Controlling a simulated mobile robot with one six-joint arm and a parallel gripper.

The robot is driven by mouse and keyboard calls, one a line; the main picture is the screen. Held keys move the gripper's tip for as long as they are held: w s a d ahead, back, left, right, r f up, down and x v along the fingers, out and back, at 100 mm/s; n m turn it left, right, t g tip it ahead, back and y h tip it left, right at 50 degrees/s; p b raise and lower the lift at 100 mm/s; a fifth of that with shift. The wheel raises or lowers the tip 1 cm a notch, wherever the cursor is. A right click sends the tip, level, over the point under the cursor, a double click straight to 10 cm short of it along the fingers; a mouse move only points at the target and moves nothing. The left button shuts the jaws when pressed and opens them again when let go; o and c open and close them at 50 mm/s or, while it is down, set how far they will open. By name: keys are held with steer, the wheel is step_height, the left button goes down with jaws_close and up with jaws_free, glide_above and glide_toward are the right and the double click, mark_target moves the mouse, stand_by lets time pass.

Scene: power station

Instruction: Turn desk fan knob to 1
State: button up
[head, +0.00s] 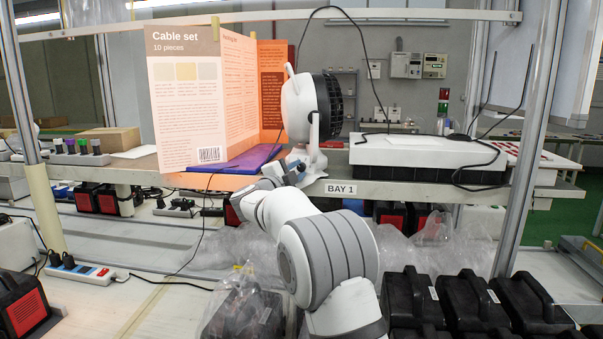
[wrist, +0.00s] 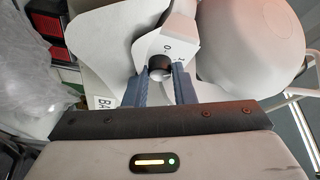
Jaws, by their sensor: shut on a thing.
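The white desk fan (head: 304,100) with a dark grille stands on the bench shelf, its head facing right. In the wrist view its white base (wrist: 168,45) shows a printed 0 and another mark too small to read. The dark round knob (wrist: 159,66) sits on the base between my two blue-grey fingers. My gripper (wrist: 159,78) is shut on the knob, one finger on each side. In the head view my gripper (head: 284,172) is at the fan's base, and the knob is hidden there. I cannot tell which mark the knob points to.
A tall Cable set board (head: 185,110) stands left of the fan, close to it. A white box (head: 425,150) with a cable lies to the right. The shelf edge with the BAY 1 label (head: 341,189) runs below my gripper. Black cases (head: 470,300) stand lower right.

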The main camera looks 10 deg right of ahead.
steer(key=shift+f+m+g, duration=0.25)
steer(key=shift+m+g, duration=0.05)
steer(key=shift+m, duration=0.2)
steer(key=o, duration=1)
